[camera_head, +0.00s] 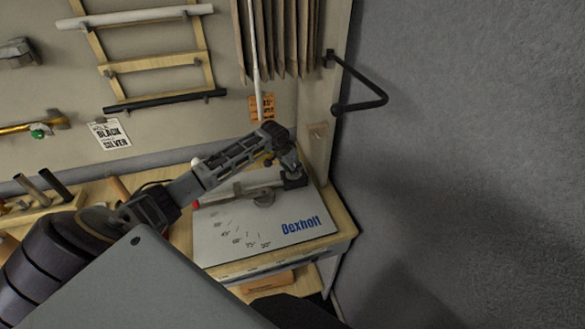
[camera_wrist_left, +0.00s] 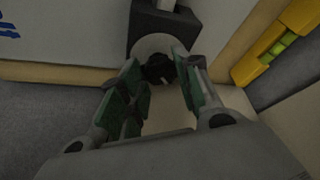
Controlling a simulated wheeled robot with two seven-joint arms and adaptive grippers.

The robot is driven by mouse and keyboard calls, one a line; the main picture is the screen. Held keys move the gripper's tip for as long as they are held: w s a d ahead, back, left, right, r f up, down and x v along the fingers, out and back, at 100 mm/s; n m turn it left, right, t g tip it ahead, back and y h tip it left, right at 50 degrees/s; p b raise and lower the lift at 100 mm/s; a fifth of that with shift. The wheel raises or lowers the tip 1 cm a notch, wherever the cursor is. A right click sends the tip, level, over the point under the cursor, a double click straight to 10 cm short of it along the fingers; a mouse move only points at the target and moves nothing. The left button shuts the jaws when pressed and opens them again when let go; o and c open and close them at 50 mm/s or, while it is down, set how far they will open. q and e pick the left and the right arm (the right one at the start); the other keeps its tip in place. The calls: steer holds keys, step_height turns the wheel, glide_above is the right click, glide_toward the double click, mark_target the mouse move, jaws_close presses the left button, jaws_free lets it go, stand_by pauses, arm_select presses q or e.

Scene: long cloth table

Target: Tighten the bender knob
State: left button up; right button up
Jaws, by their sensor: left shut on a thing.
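The bender is a pale board (camera_head: 312,206) marked "Dexholt", with a black block (camera_head: 294,181) at its back right corner. My left gripper (camera_head: 291,162) reaches over the board from the left, with its fingers down at this block. In the left wrist view, the dark knob (camera_wrist_left: 158,68) sits between the green-padded fingers of my left gripper (camera_wrist_left: 163,75). The fingers are closed on the knob at its sides. A pale round part and the black block (camera_wrist_left: 160,22) lie just beyond it. The knob is hidden by the gripper in the head view. My right gripper is not in view.
A grey wall (camera_head: 470,160) stands close on the right, with a black bracket (camera_head: 360,104) sticking out above. A yellow level (camera_wrist_left: 275,42) lies near the knob in the wrist view. Racked tubes (camera_head: 150,100) hang on the back panel.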

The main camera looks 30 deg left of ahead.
arm_select(q)
steer(key=shift+m+h, duration=0.3)
steer(key=shift+m, duration=0.4)
steer(key=o, duration=1)
steer(key=shift+o, duration=0.2)
steer(key=shift+r, duration=0.1)
steer(key=v, duration=1.1)
steer(key=shift+r, duration=0.4)
steer(key=shift+s+a, duration=0.1)
steer(key=shift+s, duration=0.05)
